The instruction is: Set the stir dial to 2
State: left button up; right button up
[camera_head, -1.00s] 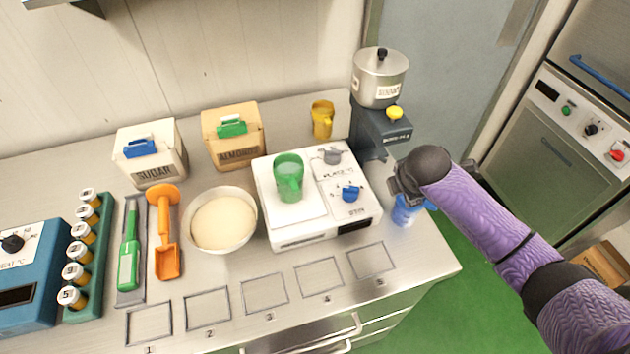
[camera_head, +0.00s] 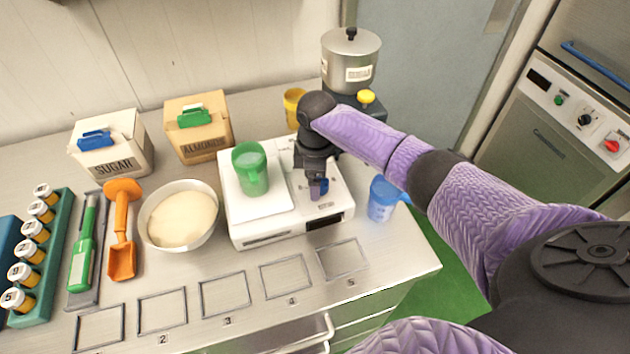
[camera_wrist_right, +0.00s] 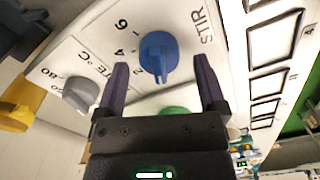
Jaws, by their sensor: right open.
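The blue stir dial (camera_wrist_right: 160,54) sits on the white hotplate unit's panel, next to the word STIR and the numbers 2, 4 and 6. Its pointer end faces down in the right wrist view, near the 2 side; I cannot tell its exact setting. My right gripper (camera_wrist_right: 163,85) is open, its two fingers apart on either side of the dial, not closed on it. In the head view my right gripper (camera_head: 316,190) is over the dial (camera_head: 320,188) and partly hides it. My left gripper is not in view.
A grey temperature dial (camera_wrist_right: 80,96) is beside the stir dial. A green cup (camera_head: 251,170) stands on the hotplate's plate (camera_head: 275,205). A blue cup (camera_head: 382,199) stands just right of the unit, a yellow cup (camera_head: 293,107) behind it. A cream-filled bowl (camera_head: 182,186) is left.

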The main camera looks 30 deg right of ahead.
jog(key=shift+f, duration=0.3)
grip_shut()
jog(key=shift+r+m+p, duration=0.2)
jog(key=shift+m+p, duration=0.5)
jog(key=shift+p, duration=0.1)
jog(key=shift+m+p, duration=0.95)
jog(key=shift+m, duration=0.25)
jog(key=shift+w+d+m+p, duration=0.1)
jog(key=shift+m+p, duration=0.5)
jog(key=shift+m, duration=0.5)
jog(key=shift+d+f+m+p, duration=0.1)
jog(key=shift+m+p, duration=0.35)
jog(key=shift+m, duration=0.65)
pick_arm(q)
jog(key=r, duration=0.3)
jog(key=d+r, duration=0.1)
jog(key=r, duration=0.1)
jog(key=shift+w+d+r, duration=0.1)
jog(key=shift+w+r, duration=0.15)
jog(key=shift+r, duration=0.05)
pick_arm(e)
jog(key=shift+m, duration=0.3)
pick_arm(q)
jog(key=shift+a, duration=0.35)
